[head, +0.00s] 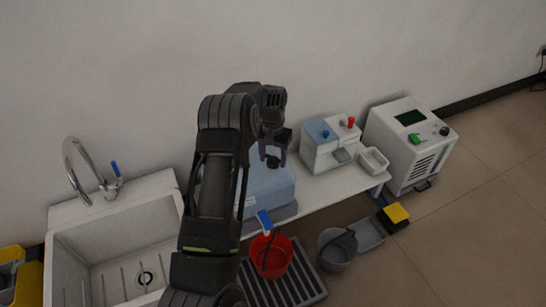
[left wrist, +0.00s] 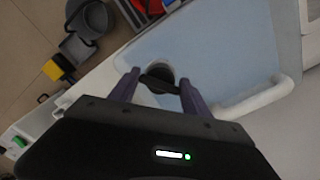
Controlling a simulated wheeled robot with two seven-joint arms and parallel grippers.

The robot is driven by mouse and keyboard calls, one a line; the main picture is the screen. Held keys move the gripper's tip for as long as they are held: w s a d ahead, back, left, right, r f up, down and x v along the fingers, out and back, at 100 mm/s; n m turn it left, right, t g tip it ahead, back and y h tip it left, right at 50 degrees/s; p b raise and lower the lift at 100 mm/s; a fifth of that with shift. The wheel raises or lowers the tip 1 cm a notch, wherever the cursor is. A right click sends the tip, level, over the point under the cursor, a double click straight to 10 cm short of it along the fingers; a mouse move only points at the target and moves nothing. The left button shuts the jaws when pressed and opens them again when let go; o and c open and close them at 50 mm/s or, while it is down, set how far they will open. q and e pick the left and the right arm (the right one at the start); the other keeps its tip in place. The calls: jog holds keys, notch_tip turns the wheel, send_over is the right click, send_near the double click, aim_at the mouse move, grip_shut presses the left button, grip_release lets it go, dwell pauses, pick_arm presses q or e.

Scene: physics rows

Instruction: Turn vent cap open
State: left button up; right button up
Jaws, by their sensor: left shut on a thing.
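The vent cap (left wrist: 160,72) is a small dark round cap with a bar across it, on top of a pale blue container (left wrist: 225,55). In the left wrist view my left gripper (left wrist: 160,90) has its two purple fingers on either side of the cap, shut on its bar. In the head view the cap (head: 272,162) shows as a dark piece under my left gripper (head: 276,153). My left arm hides much of the blue container (head: 268,186) there. My right gripper is in neither view.
A white sink (head: 70,235) with a tap is at the left. A white box with blue and red knobs (head: 330,144) and a grey machine (head: 410,143) stand to the right. A red bucket (head: 270,258) and a grey bucket (head: 335,252) are in front.

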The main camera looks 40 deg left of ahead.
aim_at(273, 157)
pick_arm(q)
jog(key=m, duration=0.7)
dwell(0.4)
jog(key=o, duration=1)
notch_tip(273, 157, up, 8)
jog(key=shift+f+p, duration=0.1)
jog(key=shift+p, duration=0.85)
